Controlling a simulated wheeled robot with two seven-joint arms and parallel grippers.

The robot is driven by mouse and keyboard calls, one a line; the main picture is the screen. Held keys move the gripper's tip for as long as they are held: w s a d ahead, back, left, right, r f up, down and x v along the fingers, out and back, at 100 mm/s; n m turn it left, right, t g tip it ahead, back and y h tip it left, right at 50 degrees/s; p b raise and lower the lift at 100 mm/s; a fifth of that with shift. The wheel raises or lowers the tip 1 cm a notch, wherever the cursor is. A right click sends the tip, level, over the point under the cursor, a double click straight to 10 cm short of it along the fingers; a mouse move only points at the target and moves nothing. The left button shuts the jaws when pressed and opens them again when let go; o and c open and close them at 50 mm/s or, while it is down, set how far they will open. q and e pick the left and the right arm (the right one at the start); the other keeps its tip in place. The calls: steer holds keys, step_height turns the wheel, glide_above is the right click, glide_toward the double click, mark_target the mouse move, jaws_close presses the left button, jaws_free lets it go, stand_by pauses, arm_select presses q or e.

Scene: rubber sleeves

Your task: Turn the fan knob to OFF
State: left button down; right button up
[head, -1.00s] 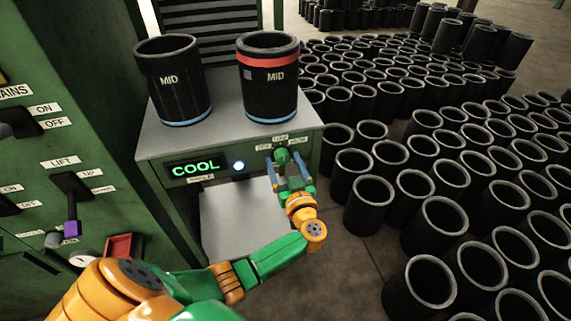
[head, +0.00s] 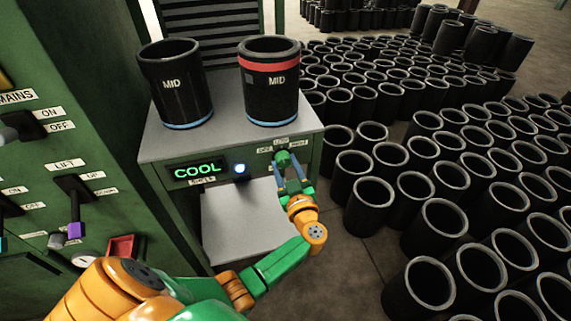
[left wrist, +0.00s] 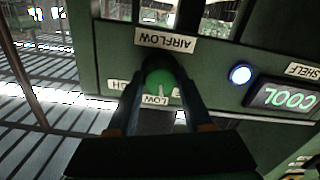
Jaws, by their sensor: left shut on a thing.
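The green fan knob (head: 283,157) sits on the front panel of the grey-topped cooling bench, right of the lit COOL display. In the upside-down left wrist view the knob (left wrist: 158,79) lies by the AIRFLOW label (left wrist: 165,40) and the LOW label (left wrist: 155,101). A small white mark on the knob points toward LOW. The OFF label (head: 265,149) is left of the knob in the head view. My left gripper (head: 284,163) is shut on the knob, one finger on each side. The fingers hide part of the labels. My right gripper is not in view.
Two black sleeves marked MID, one (head: 175,85) plain and one (head: 269,85) red-banded, stand on the bench top (head: 224,139). A grey shelf (head: 240,215) juts out below the panel. A green switch cabinet (head: 30,150) stands at left. Many black sleeves (head: 440,215) cover the floor at right.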

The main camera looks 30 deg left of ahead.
arm_select(q)
steer(key=n, duration=0.5)
steer(key=shift+n, duration=0.4)
stand_by(0.4)
steer(key=shift+c, duration=1.6)
jaws_free()
